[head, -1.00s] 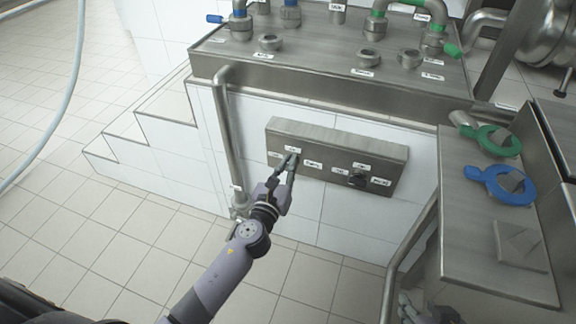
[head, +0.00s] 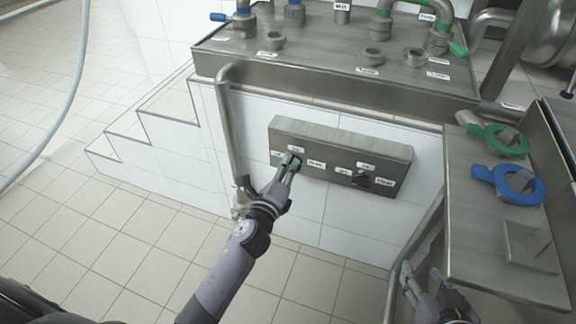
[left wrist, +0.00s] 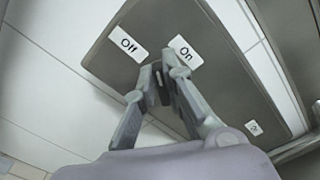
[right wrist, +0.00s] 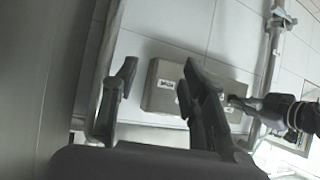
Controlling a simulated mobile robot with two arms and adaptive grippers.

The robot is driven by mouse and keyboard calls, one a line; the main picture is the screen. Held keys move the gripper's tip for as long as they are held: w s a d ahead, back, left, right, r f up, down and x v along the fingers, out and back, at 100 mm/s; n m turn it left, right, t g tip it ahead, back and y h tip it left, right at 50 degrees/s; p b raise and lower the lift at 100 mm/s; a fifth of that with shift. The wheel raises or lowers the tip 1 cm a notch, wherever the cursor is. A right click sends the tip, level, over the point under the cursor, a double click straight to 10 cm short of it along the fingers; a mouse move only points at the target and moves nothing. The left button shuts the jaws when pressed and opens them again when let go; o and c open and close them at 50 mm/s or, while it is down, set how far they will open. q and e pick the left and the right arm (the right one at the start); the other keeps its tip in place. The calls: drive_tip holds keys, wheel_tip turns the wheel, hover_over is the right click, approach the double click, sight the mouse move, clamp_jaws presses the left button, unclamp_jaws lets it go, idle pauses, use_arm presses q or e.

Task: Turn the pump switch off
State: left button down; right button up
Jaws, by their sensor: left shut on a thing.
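A grey control panel (head: 340,143) is on the white tiled wall, with two rotary switches. My left gripper (head: 290,160) is at the left switch, its fingers shut on the dark knob. In the left wrist view the knob (left wrist: 160,90) shows as a dark piece between the fingertips, below the "Off" label (left wrist: 128,43) and the "On" label (left wrist: 185,52). The fingers mostly hide the knob, so its pointing direction cannot be told. My right gripper (right wrist: 158,66) is open and empty; it also shows at the lower right in the head view (head: 422,283).
The panel's second black switch (head: 362,180) is to the right. A vertical pipe (head: 231,130) stands left of the panel. A steel tank top (head: 330,60) is above. A side table (head: 480,230) with green and blue ring-shaped parts is at the right.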

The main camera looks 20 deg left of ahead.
use_arm(q)
drive_tip(key=shift+a+f+n, duration=0.1)
drive_tip(key=shift+f+n, duration=0.1)
drive_tip(key=shift+n, duration=1.4)
drive_tip(key=shift+f+n, duration=0.15)
drive_tip(key=shift+n, duration=1.45)
use_arm(e)
drive_tip(key=shift+s+d+f+g, duration=0.35)
drive_tip(key=shift+s+f+g, duration=0.35)
drive_tip(key=shift+s+f, duration=0.15)
use_arm(q)
drive_tip(key=c, duration=1.7)
unclamp_jaws()
use_arm(e)
drive_tip(key=shift+s+f, duration=0.1)
use_arm(q)
drive_tip(key=s, duration=1.2)
drive_tip(key=shift+a, duration=0.25)
